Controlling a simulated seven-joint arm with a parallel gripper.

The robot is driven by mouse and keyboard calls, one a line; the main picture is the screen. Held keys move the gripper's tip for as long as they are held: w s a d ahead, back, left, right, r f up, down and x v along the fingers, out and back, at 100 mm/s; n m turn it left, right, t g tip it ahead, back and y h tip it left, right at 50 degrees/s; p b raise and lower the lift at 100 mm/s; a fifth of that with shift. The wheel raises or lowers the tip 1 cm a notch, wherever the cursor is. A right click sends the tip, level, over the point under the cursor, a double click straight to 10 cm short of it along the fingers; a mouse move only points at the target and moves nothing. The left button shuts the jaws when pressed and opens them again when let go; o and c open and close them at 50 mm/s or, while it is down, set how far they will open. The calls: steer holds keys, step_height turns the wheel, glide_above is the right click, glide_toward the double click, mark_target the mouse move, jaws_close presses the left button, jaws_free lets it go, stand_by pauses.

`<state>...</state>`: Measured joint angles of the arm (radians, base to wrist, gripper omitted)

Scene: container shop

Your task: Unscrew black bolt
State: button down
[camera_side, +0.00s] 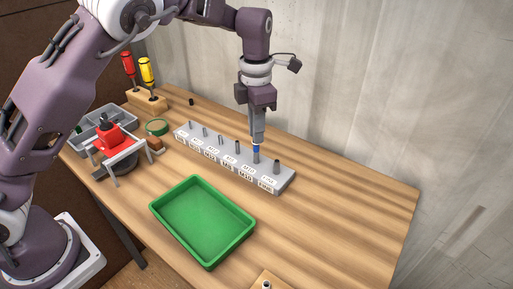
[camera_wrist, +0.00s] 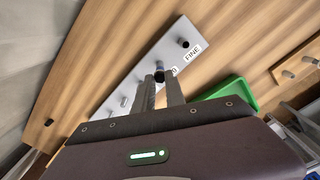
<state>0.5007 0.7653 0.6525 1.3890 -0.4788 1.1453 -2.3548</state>
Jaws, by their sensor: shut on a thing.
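My gripper (camera_side: 258,138) points straight down over the grey labelled rack (camera_side: 284,184). It is shut on a slim grey socket with a blue band (camera_side: 257,150), in the second place from the rack's right end. The socket looks upright and still at the rack; I cannot tell whether its lower end is seated. In the wrist view, my fingertips (camera_wrist: 163,85) close around its dark round end (camera_wrist: 159,76). A wooden block (camera_side: 262,279) with a small post (camera_side: 267,285) is cut off at the bottom edge. I cannot make out a black bolt for certain.
More sockets (camera_side: 220,139) stand along the rack. A green tray (camera_side: 203,222) lies in front of it. A small black piece (camera_side: 191,101) lies behind. The table's right side is clear.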

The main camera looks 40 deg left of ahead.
steer(key=shift+r, duration=0.15)
steer(key=shift+r, duration=2.65)
steer(key=shift+a, duration=0.1)
